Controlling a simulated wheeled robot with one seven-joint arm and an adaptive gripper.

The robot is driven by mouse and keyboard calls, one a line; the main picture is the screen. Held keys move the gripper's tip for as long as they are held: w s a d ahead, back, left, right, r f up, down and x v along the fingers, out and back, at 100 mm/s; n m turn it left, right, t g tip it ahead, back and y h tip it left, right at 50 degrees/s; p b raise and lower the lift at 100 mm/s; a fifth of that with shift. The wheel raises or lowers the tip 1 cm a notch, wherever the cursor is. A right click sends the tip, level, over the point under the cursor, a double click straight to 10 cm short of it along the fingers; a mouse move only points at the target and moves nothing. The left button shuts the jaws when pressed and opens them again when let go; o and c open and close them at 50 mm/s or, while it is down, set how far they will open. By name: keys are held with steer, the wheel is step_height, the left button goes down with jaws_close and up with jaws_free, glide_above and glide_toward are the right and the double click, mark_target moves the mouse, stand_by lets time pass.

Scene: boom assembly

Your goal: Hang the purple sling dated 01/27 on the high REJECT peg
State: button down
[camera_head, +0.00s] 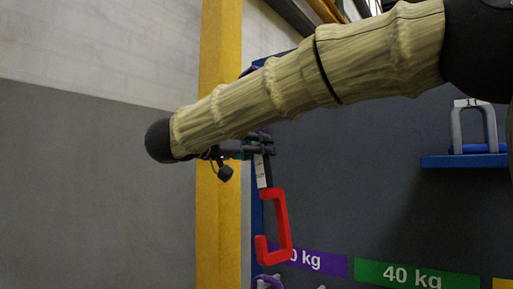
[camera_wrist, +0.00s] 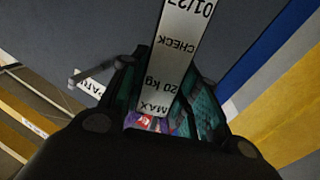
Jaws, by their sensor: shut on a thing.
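My gripper (camera_head: 262,146) is high at the left edge of the dark board, partly hidden behind my arm. In the wrist view its fingers (camera_wrist: 158,105) are shut at a white tag (camera_wrist: 172,55) reading 01/27, CHECK, 20 kg, MAX. A small purple and red patch (camera_wrist: 148,123) shows at the tag's base; most of the sling is hidden. In the head view a dark strip with a white label hangs below the gripper, above a red C-shaped hook (camera_head: 281,225); how they join is unclear. No REJECT sign or peg can be made out.
A yellow post (camera_head: 219,235) stands close left of the gripper. The dark board (camera_head: 360,190) carries a purple kg label (camera_head: 318,262) and a green 40 kg label (camera_head: 415,275). A blue shelf (camera_head: 455,162) holds a grey shackle (camera_head: 488,125). The wall at left is bare.

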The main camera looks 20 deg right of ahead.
steer(key=w+d+f+b, duration=0.1)
steer(key=w+d+f, duration=0.2)
steer(key=w+d, duration=0.3)
steer(key=shift+s+x, duration=0.25)
steer(key=shift+x, duration=1.05)
stand_by(1.3)
steer(key=shift+d+f, duration=0.1)
stand_by(0.6)
steer(key=c, duration=1)
jaws_free()
steer(key=shift+f, duration=0.15)
